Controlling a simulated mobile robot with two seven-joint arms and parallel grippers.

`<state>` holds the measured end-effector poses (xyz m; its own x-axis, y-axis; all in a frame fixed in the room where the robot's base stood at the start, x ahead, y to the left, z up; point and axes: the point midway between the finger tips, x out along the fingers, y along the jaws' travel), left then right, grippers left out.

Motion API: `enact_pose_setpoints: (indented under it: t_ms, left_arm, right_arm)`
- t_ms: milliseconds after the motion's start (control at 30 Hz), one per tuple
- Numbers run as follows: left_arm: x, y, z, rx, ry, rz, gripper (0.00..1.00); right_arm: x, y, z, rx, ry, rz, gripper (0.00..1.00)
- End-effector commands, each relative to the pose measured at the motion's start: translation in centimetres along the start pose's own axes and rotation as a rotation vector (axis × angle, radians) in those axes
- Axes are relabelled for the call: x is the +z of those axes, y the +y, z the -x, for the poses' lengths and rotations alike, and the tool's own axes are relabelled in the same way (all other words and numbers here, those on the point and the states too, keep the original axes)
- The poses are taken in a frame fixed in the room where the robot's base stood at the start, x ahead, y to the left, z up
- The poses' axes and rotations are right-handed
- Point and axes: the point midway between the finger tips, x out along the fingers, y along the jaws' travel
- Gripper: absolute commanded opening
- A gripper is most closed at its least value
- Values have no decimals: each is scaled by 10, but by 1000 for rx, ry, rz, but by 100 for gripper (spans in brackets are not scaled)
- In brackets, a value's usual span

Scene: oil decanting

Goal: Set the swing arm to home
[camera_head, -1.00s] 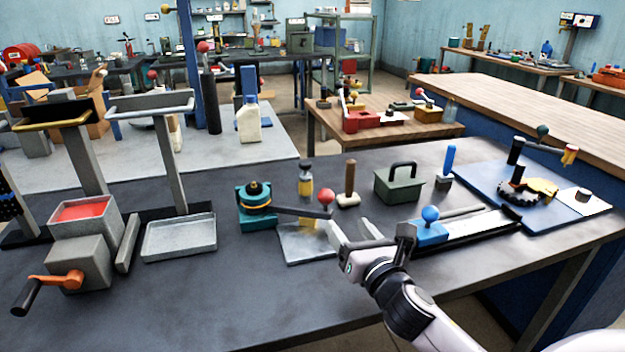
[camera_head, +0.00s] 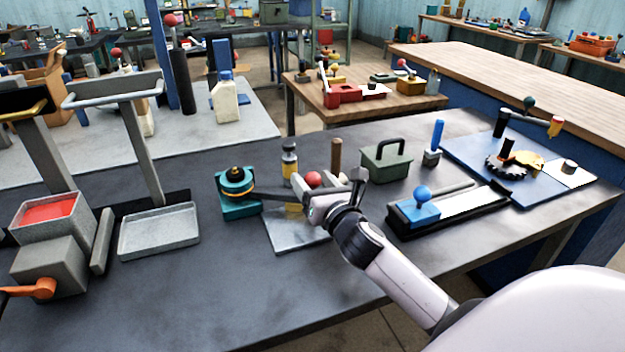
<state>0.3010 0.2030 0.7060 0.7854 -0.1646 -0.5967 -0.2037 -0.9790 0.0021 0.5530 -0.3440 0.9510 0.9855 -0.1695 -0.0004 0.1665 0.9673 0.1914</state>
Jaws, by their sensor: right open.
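A grey plate (camera_head: 285,236) lies under the bar's outer end. My right gripper (camera_head: 318,186) is open at the red knob, with the knob showing between its fingers. I cannot tell whether the fingers touch it. The gripper hides part of the plate and the lower side of the knob. My left gripper is not in view.
A small yellow-banded bottle (camera_head: 290,163) and a brown-handled tool (camera_head: 336,158) stand close behind the knob. A green box with a handle (camera_head: 384,160) and a blue-knobbed slide (camera_head: 424,212) are to the right. A grey tray (camera_head: 158,238) is left. The front bench top is clear.

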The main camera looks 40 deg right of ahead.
Motion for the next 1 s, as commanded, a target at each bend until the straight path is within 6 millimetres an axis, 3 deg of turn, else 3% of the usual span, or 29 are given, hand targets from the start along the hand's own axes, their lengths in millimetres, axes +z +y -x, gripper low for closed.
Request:
enact_pose_setpoints:
  t_ms: [400,600,1000]
  left_arm:
    - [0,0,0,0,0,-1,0]
    - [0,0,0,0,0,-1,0]
    - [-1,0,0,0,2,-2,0]
  right_arm:
    - [0,0,-7,1,0,-1,60]
    - [0,0,-6,1,0,-1,0]
    - [0,0,-7,-8,-1,0,0]
